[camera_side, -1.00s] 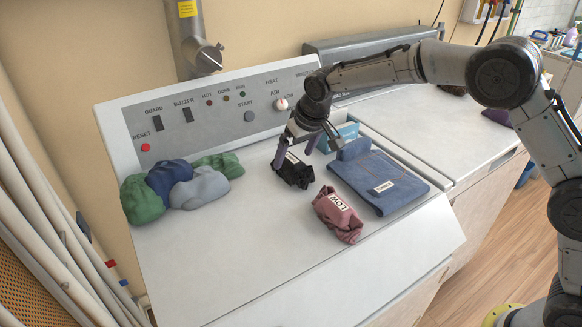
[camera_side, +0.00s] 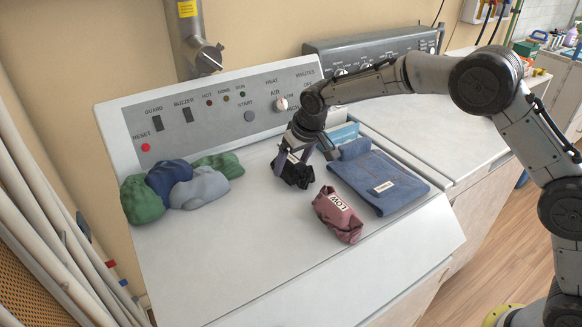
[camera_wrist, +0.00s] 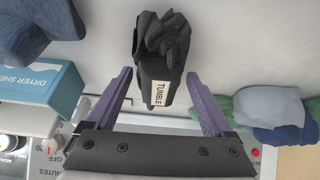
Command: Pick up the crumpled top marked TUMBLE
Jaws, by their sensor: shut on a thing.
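The crumpled black top (camera_side: 296,175) lies on the white dryer top, below my gripper. In the wrist view the black top (camera_wrist: 160,45) carries a white label reading TUMBLE and sits between the two purple fingers. My gripper (camera_side: 303,163) is down at the top, with a finger on either side, and is shut on it; it also shows in the wrist view (camera_wrist: 158,80). The side view does not show the top clear of the surface. The fingers and wrist partly cover it there.
A crumpled reddish garment (camera_side: 338,214) labelled LOW lies in front. A folded denim piece (camera_side: 375,182) lies right, beside a blue dryer-sheet box (camera_side: 343,134). Green, navy and grey bundles (camera_side: 200,188) lie left. The control panel (camera_side: 215,115) stands behind. The front left surface is clear.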

